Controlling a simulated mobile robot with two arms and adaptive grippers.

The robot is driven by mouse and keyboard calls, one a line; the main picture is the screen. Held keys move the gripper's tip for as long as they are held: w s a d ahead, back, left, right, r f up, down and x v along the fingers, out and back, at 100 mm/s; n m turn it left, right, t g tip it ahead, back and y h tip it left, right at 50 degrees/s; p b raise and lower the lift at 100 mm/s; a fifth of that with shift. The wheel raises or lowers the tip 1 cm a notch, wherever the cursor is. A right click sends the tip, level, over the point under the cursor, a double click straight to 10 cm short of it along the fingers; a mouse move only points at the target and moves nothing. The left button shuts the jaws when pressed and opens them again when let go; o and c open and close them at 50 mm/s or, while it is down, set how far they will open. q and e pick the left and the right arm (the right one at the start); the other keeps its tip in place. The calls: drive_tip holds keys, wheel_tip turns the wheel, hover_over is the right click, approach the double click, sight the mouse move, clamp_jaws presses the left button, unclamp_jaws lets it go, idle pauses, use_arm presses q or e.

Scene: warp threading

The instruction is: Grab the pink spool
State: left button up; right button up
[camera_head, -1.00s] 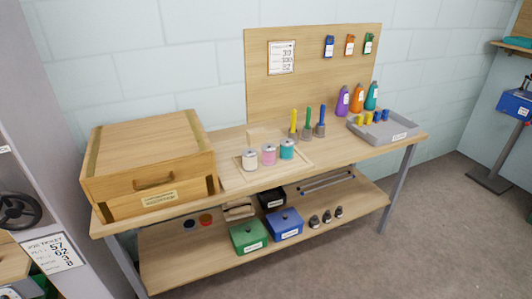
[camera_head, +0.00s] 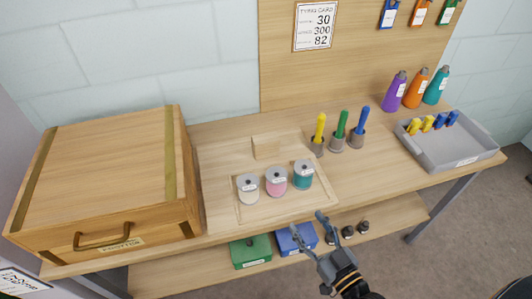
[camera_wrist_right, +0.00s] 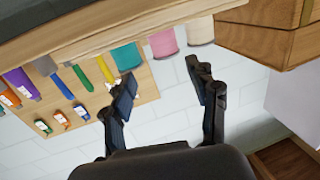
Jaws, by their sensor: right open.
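The pink spool (camera_head: 276,182) stands upright in a shallow wooden tray (camera_head: 246,212) on the bench, between a white spool (camera_head: 248,189) and a teal spool (camera_head: 303,175). My right gripper (camera_head: 306,234) is open and empty, near the bench's front edge, in front of the spools and a little to their right. In the right wrist view, turned over, the pink spool (camera_wrist_right: 164,43) shows beyond the open fingers (camera_wrist_right: 165,97), with the teal spool (camera_wrist_right: 127,56) and the white spool (camera_wrist_right: 200,31) beside it. My left gripper is not in view.
A large wooden box (camera_head: 105,185) stands at the bench's left. Yellow, green and blue tools (camera_head: 340,125) stand behind and right of the spools. Bottles (camera_head: 415,88) and a grey tray (camera_head: 450,150) are at the right. A small wooden block (camera_head: 266,147) is behind the spools.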

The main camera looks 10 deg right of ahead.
sight(282, 184)
drive_tip(key=w, duration=0.2)
drive_tip(key=w+a+r+p, duration=0.1)
drive_tip(key=w, duration=0.2)
drive_tip(key=w+a+r, duration=0.1)
drive_tip(key=w, duration=0.2)
drive_tip(key=shift+a+r, duration=0.2)
drive_tip(key=shift+p+x, duration=0.3)
drive_tip(key=shift+x, duration=0.5)
drive_tip(key=x, duration=0.4)
drive_tip(key=shift+w+a, duration=0.1)
drive_tip(key=shift+w, duration=0.1)
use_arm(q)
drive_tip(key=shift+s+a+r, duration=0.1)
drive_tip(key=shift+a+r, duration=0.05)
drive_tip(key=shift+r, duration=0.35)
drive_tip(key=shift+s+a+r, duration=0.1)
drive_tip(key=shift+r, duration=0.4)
use_arm(e)
drive_tip(key=c, duration=0.8)
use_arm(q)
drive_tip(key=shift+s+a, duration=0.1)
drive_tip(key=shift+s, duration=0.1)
use_arm(e)
drive_tip(key=shift+c, duration=0.2)
